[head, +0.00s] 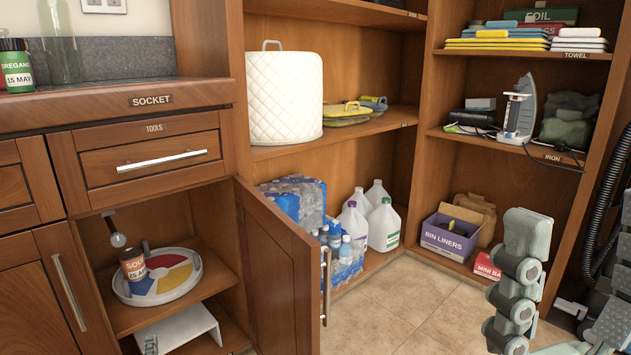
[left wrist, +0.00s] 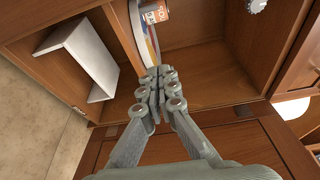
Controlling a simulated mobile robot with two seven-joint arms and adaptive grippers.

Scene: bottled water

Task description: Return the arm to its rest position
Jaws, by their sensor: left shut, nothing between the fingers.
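Behind the tips in that view are the open cabinet, a soup can (left wrist: 155,13) and a white stand (left wrist: 78,55).
The cabinet door stands open towards me. Inside the cabinet, the soup can (head: 133,264) stands on a round coloured tray (head: 175,272). Jugs (head: 383,225) and bottled water (head: 296,200) sit on the low shelf. Bare floor tiles (head: 390,315) lie between the door and my gripper.

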